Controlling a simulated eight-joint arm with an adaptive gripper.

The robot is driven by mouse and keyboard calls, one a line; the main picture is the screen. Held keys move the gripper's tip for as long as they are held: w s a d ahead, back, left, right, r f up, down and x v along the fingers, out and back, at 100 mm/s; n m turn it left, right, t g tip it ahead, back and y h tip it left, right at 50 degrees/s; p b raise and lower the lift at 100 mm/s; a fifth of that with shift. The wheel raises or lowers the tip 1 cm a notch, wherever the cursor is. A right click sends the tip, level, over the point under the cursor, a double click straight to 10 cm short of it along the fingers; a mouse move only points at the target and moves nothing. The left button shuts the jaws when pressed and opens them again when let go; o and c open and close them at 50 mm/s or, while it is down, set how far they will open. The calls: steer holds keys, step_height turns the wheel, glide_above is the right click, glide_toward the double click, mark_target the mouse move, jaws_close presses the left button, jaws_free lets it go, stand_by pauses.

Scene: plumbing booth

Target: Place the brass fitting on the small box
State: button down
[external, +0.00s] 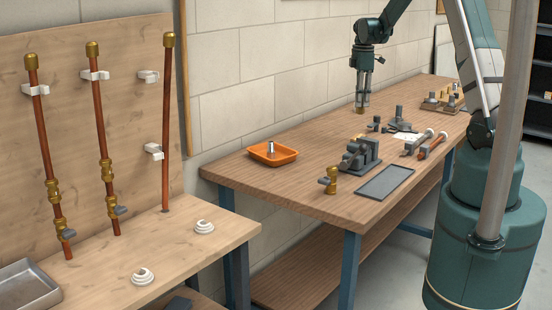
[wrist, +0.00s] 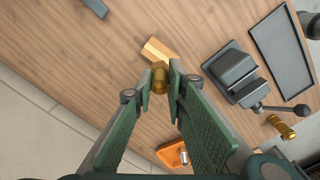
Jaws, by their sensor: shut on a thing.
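My gripper (wrist: 160,82) is shut on a brass fitting (wrist: 159,80), held between the fingertips in the wrist view. A small tan box (wrist: 157,50) lies on the workbench just beyond the fitting there, partly hidden by the fitting and fingertips. In the external view my gripper (external: 362,98) points straight down over the far part of the bench, with a small brownish-gold piece at its tip. I cannot tell there whether this is the fitting or the box, nor whether the fitting touches the box.
A grey vise (external: 360,155), a dark flat tray (external: 385,182), a brass valve (external: 330,181) and an orange tray (external: 272,152) stand on the near part of the bench. Pipe tools (external: 432,144) lie to the right. The wood between the orange tray and my gripper is clear.

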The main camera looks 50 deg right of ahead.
steer(key=shift+f, duration=3.1)
steer(key=shift+f, duration=0.1)
steer(key=shift+f, duration=1.8)
steer(key=shift+f, duration=0.2)
steer(key=c, duration=2.3)
jaws_free()
steer(key=shift+r, duration=0.25)
steer(key=shift+r, duration=5.95)
